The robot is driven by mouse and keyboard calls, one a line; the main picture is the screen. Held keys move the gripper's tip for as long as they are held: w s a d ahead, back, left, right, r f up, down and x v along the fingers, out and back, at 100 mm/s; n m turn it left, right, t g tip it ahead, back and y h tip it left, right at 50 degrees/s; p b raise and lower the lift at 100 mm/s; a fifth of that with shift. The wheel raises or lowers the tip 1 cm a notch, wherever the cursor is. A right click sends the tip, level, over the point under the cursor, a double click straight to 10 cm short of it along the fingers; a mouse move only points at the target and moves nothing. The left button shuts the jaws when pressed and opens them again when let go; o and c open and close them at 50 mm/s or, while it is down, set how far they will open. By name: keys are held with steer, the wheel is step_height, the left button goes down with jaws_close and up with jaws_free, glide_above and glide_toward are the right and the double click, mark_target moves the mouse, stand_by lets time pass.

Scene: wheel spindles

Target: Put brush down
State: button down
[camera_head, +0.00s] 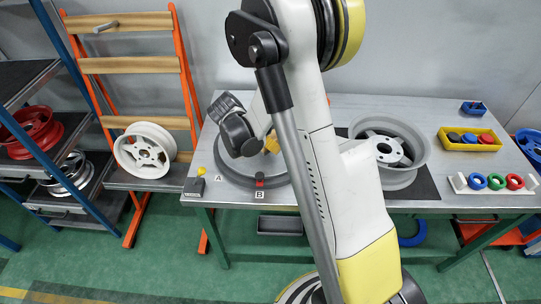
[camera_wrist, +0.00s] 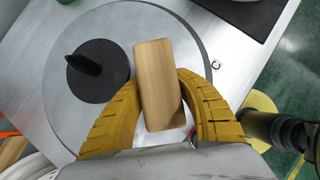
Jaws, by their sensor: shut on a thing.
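The brush (camera_wrist: 158,85), seen as a wooden block with rounded ends, is between the two yellow ribbed fingers of my gripper (camera_wrist: 160,95) in the wrist view. The fingers are shut on its sides. Its bristles are hidden beneath the block. Below it is a round grey plate (camera_wrist: 120,25) on the table. In the head view, my gripper (camera_head: 271,143) is over this round plate (camera_head: 233,178) at the table's left. The brush cannot be made out there, and my arm hides part of the plate. I cannot tell whether the brush touches the plate.
A black round piece with a knob (camera_wrist: 98,70) sits on the plate, left of the brush. A wheel rim (camera_head: 400,170) lies on a dark mat to the right. A yellow tray (camera_head: 470,147) and coloured rings (camera_head: 495,182) are at the right end. A wheel rack (camera_head: 120,66) stands left.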

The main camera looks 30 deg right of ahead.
mark_target(272, 158)
step_height(272, 158, down, 4)
steer(key=shift+f+b, duration=0.1)
steer(key=shift+b, duration=0.75)
steer(key=shift+s+f+b, duration=0.15)
steer(key=shift+f+b, duration=0.25)
steer(key=shift+b, duration=0.15)
steer(key=shift+f, duration=0.1)
steer(key=c, duration=1)
jaws_free()
